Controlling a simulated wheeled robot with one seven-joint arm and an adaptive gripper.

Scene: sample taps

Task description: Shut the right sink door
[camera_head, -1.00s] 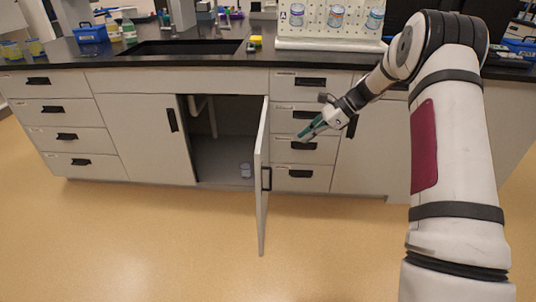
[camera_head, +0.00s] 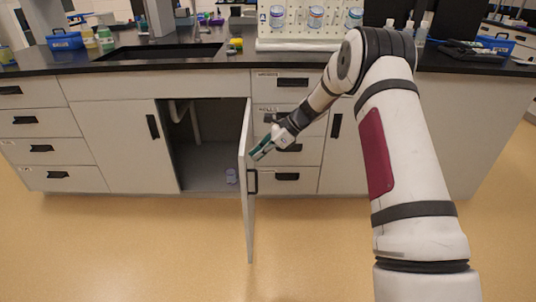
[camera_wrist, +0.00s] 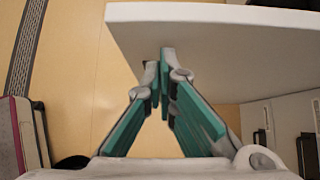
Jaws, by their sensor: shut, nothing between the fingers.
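My gripper (camera_head: 255,157) is shut and empty, close to the right of the door's upper part. In the wrist view the door panel (camera_wrist: 215,45) fills the upper right, and my gripper's fingertips (camera_wrist: 160,60) lie close together at its lower left edge. Whether they touch the door I cannot tell. The open sink cabinet (camera_head: 205,150) shows left of the door.
The left sink door (camera_head: 120,145) is shut. A drawer stack (camera_head: 290,157) is right of the opening. The floor (camera_head: 130,245) in front is clear.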

